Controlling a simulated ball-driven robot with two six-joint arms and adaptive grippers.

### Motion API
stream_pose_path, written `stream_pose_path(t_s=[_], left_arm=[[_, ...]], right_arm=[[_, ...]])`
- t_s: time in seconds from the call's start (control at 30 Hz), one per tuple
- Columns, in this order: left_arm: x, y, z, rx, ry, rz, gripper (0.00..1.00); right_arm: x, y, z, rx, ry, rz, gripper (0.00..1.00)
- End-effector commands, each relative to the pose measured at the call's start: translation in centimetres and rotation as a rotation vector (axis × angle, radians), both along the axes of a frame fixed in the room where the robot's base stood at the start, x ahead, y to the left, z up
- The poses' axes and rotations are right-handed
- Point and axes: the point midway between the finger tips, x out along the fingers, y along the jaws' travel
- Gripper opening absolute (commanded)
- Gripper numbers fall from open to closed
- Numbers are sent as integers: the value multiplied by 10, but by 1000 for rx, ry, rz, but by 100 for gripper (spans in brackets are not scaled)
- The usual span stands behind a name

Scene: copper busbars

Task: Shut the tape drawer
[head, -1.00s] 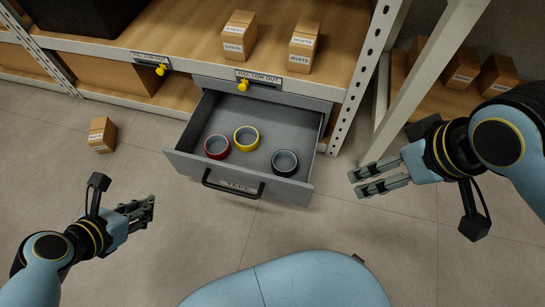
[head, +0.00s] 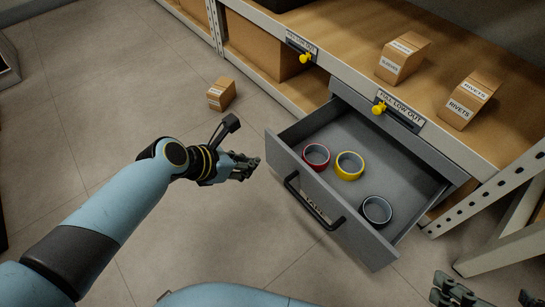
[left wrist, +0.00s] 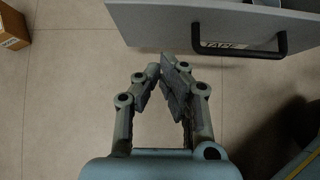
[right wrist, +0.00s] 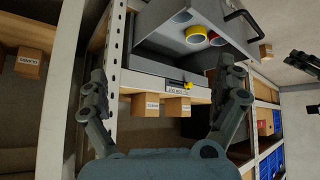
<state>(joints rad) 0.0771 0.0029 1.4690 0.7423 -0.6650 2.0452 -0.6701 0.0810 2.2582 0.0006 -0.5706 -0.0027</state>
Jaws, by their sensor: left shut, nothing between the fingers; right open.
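The grey tape drawer (head: 335,222) stands pulled out from under the shelf, with a black bar handle (head: 312,203) on its front above a TAPE label. Inside lie a red tape roll (head: 316,157), a yellow roll (head: 349,166) and a black-grey roll (head: 376,211). My left gripper (head: 246,167) is shut and empty, just left of the drawer front and apart from it. In the left wrist view the handle (left wrist: 250,50) lies ahead and right of the fingers (left wrist: 165,82). My right gripper (head: 488,292) is open at the lower right corner, partly cut off by the frame.
A wooden shelf holds two small boxes (head: 403,58) (head: 470,99) above the drawer. Yellow knobs (head: 379,108) sit on its front edge. A small carton (head: 221,94) lies on the floor behind my left gripper. A perforated metal upright (head: 490,200) stands right of the drawer. Floor in front is clear.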

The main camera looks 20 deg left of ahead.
Motion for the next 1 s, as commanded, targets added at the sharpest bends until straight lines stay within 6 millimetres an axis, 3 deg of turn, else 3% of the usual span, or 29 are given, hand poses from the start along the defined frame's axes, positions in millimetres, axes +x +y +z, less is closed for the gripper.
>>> stream_pose_path(t_s=[0.2, 0.53, 0.6, 1.0], left_arm=[[10, -9, -19, -1, 5, 1, 0], [27, -21, -39, -1, 3, 0, 0], [30, -23, -36, 0, 1, -1, 0], [47, -35, -36, 0, 2, 0, 0]], right_arm=[[-6, 2, -20, 4, -138, 8, 99], [-22, 6, -27, 14, -364, 30, 99], [-5, 7, -12, 14, -427, 36, 99], [53, 14, 55, 14, -736, 72, 99]])
